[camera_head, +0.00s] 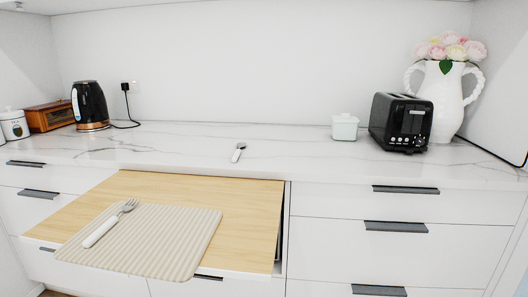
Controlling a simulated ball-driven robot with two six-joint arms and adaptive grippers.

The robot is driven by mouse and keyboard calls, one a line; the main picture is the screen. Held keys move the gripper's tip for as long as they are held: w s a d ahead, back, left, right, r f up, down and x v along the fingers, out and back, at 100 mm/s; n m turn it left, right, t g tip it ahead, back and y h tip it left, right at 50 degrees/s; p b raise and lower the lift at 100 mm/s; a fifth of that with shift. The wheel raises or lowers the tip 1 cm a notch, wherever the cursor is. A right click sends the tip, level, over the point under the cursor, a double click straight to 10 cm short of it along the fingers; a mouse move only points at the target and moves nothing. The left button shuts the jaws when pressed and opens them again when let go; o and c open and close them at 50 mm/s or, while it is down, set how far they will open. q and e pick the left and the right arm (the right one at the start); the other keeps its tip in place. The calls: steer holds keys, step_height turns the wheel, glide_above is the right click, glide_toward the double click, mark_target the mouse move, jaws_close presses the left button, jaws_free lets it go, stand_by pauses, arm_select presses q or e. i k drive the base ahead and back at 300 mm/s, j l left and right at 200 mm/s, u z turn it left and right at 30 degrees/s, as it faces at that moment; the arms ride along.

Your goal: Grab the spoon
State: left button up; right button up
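The spoon (238,152) lies on the marble countertop (290,150), just behind the pulled-out wooden board. It looks small, with a light handle and a metal end; it points slightly away from me. Nothing covers it. Neither of my grippers shows in the head view.
A wooden pull-out board (245,208) juts out below the counter, with a striped mat (180,245) and a fork (110,223) on it. A kettle (90,105) and wooden box (50,116) stand left. A covered dish (345,127), toaster (401,122) and flower vase (447,98) stand right.

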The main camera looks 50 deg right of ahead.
mark_target(240, 144)
steer(key=z, duration=1.45)
